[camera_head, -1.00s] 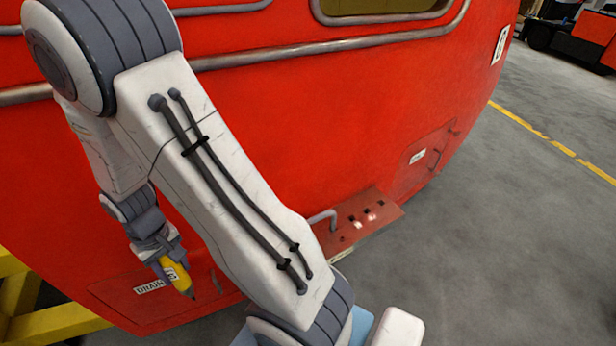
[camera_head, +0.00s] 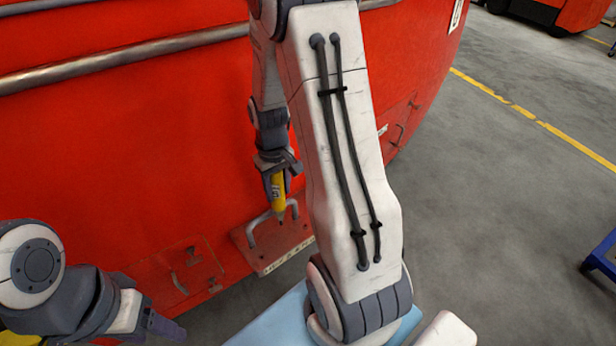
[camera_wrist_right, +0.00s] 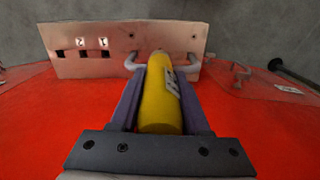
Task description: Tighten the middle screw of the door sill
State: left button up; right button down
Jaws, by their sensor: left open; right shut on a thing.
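The door sill (camera_head: 292,240) is a red step plate with a bent metal handle, low on the red nosecone. It also fills the top of the right wrist view (camera_wrist_right: 70,37), with square dark holes on its left and small dark dots that may be screws. My right gripper (camera_head: 278,178) is shut on a yellow tool (camera_head: 278,190) with a dark tip pointing down, in front of the handle. The tool (camera_wrist_right: 160,105) lies between the fingers in the wrist view and hides part of the sill. My left gripper (camera_head: 165,326) is at the lower left, away from the sill.
The red nosecone (camera_head: 130,140) rises behind the sill. A hatch with a handle (camera_head: 185,275) is left of the sill. A blue-topped surface (camera_head: 270,320) is at the bottom. Grey floor (camera_head: 490,200) is free at right, with a blue trolley (camera_head: 603,255) at the edge.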

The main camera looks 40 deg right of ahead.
jog(key=s+d, duration=0.2)
jog(key=d, duration=0.5)
jog(key=shift+r, duration=0.35)
jog(key=shift+s+f+b, duration=0.1)
jog(key=shift+f+b, duration=1.85)
jog(key=shift+f, duration=1.65)
dwell(0.8)
